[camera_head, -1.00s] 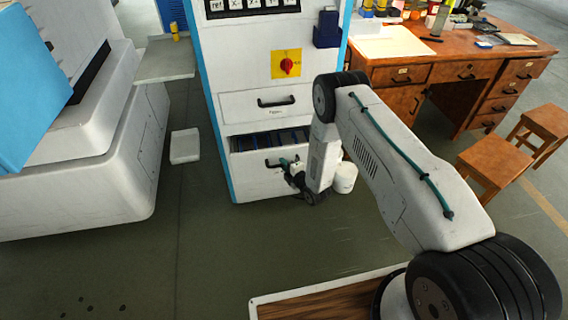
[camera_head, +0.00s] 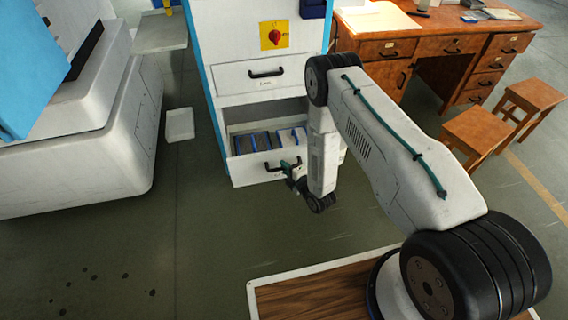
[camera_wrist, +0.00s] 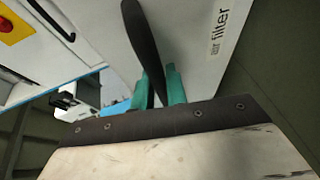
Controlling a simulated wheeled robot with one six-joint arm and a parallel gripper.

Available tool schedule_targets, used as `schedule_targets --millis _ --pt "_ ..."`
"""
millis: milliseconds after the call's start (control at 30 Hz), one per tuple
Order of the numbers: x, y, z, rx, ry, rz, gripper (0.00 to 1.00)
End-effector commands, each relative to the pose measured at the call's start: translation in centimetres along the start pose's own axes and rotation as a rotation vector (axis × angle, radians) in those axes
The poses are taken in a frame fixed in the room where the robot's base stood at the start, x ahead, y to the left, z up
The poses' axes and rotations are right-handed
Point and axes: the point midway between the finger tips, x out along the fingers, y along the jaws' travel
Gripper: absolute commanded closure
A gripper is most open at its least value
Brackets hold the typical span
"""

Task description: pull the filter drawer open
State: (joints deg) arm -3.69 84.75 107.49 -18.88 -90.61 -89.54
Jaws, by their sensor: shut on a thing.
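The filter drawer (camera_head: 240,172) is the lower drawer of the white and blue cabinet. It stands pulled out, with blue-edged filter pieces (camera_head: 262,141) visible inside. My gripper (camera_head: 288,168) is at the drawer's front, on its black handle (camera_head: 275,167). In the wrist view my gripper's green fingers (camera_wrist: 160,88) are closed on the dark handle bar (camera_wrist: 146,45). My arm hides the right end of the drawer.
A shut upper drawer (camera_head: 258,76) sits above, below a red switch on a yellow plate (camera_head: 274,35). A wooden desk (camera_head: 420,42) and stools (camera_head: 484,135) stand right. A white machine (camera_head: 90,135) stands left. Floor before the drawer is clear.

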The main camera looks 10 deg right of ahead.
Motion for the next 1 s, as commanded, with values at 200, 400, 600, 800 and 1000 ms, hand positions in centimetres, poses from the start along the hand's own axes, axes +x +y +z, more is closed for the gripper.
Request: schedule_targets --millis 200,400,600,800,1000 --pt "-0.2 -0.1 -0.2 0.000 0.004 -0.002 1.00" --pt "-0.2 -0.1 -0.2 0.000 0.005 -0.002 0.83" --pt "-0.1 -0.1 -0.2 0.000 0.003 -0.001 0.64" --pt "-0.4 -0.1 -0.1 0.000 0.002 -0.001 0.64" --pt "-3.2 -0.1 -0.1 0.001 0.001 -0.003 0.64"
